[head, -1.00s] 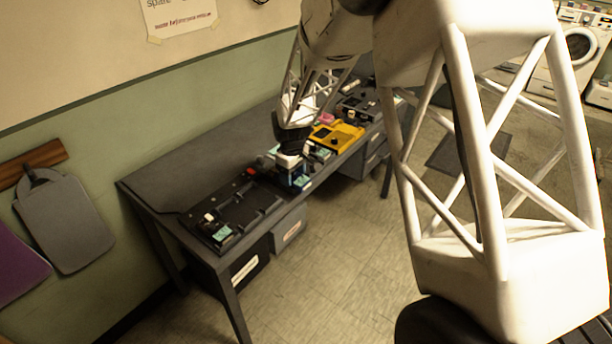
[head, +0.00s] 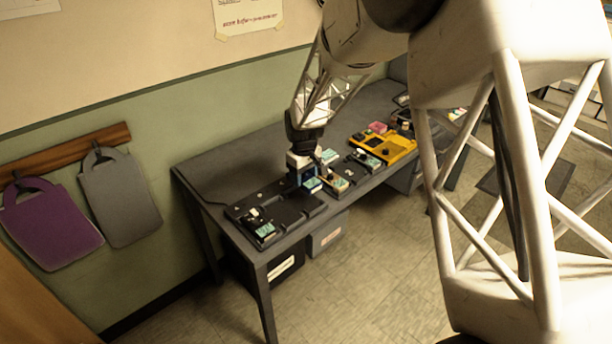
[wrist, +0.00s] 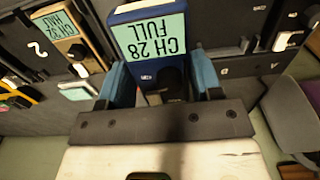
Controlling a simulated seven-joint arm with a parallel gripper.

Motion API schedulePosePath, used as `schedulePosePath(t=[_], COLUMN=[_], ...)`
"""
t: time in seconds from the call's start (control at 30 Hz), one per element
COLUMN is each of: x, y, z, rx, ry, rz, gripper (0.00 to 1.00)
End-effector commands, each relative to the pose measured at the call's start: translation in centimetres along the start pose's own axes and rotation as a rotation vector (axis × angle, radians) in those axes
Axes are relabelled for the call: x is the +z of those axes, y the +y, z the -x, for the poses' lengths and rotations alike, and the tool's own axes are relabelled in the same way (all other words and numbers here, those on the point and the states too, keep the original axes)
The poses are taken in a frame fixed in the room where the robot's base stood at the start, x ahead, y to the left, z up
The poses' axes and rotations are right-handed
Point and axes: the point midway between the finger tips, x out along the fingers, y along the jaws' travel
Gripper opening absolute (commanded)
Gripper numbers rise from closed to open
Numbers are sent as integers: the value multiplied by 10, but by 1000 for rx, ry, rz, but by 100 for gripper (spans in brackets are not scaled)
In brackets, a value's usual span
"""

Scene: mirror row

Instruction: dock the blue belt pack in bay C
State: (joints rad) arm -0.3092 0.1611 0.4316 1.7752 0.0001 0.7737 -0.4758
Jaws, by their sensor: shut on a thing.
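The blue belt pack (wrist: 150,42) has a pale green label reading "CH 28 FULL", upside down in the wrist view. My gripper (wrist: 163,85) is shut on it, with a blue-padded finger on either side. In the head view my gripper (head: 303,162) holds the pack (head: 309,183) upright at the right end of a black docking tray (head: 290,204). I cannot tell whether the pack touches the bench. The tray holds one small pack with a pale green label (head: 265,230) at its left end. Bay C's marking is not readable.
A tan pack labelled "CH 32 HALF" (wrist: 70,35) sits in a unit marked 2, left of my gripper in the wrist view. Several packs and a yellow case (head: 385,148) lie along the grey bench (head: 225,165). Much of the tray is empty.

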Motion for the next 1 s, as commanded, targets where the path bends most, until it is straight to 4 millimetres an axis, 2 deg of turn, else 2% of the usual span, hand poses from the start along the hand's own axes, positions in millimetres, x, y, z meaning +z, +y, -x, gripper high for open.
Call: schedulePosePath(t=[0.37, 1.0], x=[0, 0], y=[0, 0], z=[-8, -47], rx=[0, 0], ry=[-1, 0], rz=[0, 0], gripper=[31, 31])
